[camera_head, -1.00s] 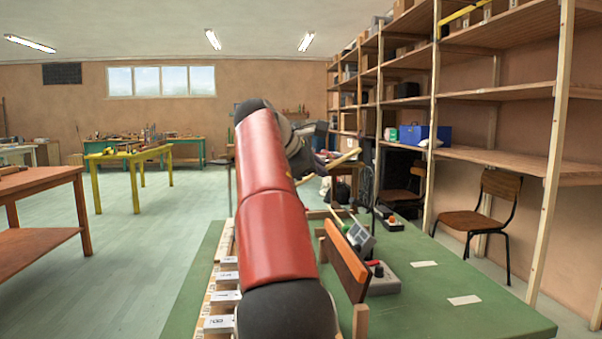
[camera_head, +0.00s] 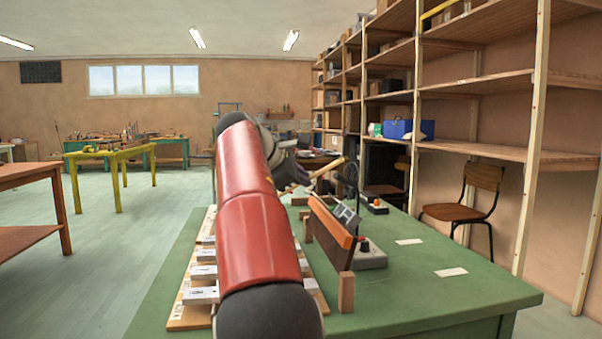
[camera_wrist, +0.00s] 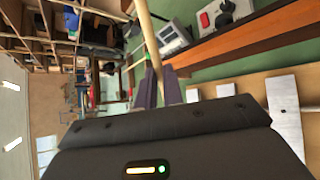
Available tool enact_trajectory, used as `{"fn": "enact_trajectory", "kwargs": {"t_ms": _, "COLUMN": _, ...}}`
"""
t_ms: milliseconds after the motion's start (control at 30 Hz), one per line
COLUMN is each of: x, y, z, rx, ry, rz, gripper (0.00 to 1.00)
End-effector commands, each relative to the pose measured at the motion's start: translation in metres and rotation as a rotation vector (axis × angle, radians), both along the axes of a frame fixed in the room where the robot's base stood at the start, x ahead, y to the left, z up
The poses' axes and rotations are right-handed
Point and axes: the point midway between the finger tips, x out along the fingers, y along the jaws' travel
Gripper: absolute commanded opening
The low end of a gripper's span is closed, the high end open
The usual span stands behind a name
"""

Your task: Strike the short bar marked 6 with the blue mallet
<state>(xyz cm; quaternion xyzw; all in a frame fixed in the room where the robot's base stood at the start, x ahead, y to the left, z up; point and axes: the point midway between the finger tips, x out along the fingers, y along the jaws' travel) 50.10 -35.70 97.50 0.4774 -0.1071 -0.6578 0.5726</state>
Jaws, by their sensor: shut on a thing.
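My gripper (camera_head: 302,180) is beyond the red arm in the head view, over the far part of the green table. Its dark fingers (camera_wrist: 160,88) are shut on a pale wooden stick (camera_wrist: 148,35), which looks like the mallet's handle and also shows in the head view (camera_head: 328,168). The mallet's head is not visible, so I cannot see its colour. Metal bars lie on a wooden frame (camera_head: 178,315), such as a near one (camera_head: 202,295) left of my arm; others show in the wrist view (camera_wrist: 285,110). I cannot read which is marked 6. My arm hides part of the row.
An upright brown board (camera_head: 330,238) on wooden posts stands right of the bars. Beyond it are a grey device (camera_head: 345,216) and a box with a red-and-black knob (camera_head: 370,258). The table's right side (camera_head: 440,305) is mostly clear, with two pale labels.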

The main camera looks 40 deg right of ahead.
Motion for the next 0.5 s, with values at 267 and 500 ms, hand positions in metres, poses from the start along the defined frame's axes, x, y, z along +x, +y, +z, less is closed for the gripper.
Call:
{"fn": "enact_trajectory", "kwargs": {"t_ms": 267, "x": 0.000, "y": 0.000, "z": -0.036, "rx": 0.000, "ry": 0.002, "rz": 0.001, "gripper": 0.00}}
{"fn": "enact_trajectory", "kwargs": {"t_ms": 500, "x": 0.000, "y": 0.000, "z": 0.003, "rx": -0.001, "ry": 0.000, "rz": 0.001, "gripper": 0.00}}
